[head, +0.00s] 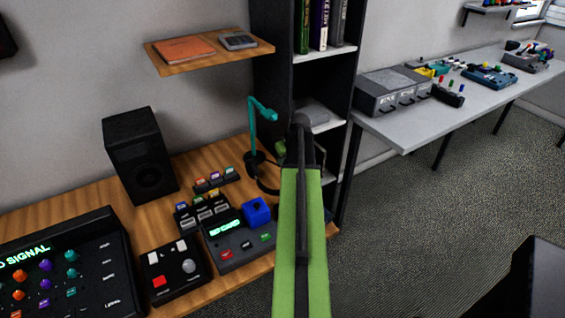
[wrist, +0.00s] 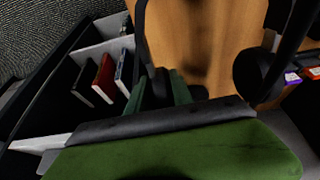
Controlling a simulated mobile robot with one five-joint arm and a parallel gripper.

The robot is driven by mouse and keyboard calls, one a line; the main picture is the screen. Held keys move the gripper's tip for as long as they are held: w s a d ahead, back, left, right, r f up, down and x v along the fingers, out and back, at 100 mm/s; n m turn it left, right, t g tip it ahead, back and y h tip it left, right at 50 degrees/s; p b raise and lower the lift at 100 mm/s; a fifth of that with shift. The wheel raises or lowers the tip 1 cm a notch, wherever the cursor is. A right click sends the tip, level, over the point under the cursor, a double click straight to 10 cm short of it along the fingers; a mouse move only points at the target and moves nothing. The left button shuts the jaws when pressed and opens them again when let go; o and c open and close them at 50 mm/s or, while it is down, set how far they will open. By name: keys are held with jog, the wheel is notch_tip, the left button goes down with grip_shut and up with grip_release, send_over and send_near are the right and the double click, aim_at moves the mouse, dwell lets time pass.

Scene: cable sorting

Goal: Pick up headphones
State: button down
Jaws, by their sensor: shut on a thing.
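The black headphones (wrist: 257,78) show in the wrist view as a dark round cup at the right and thin black bands running up out of the picture. In the head view, a dark curved part of the headphones (head: 265,184) shows left of my green arm, by the teal stand (head: 263,110). My gripper (wrist: 165,88) is shut on the headphones, above the wooden desk. Its grip point is partly hidden.
The wooden desk (head: 80,218) holds a black speaker (head: 140,155), a blue block (head: 257,211) and several control boxes. A dark bookshelf (head: 272,60) stands close behind my arm. A grey table (head: 440,112) with devices is at the right. Carpet lies open below it.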

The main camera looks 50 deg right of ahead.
jog(key=s+d+r+p, duration=0.4)
jog(key=s+r, duration=0.3)
jog(key=s, duration=0.4)
jog(key=shift+p, duration=0.85)
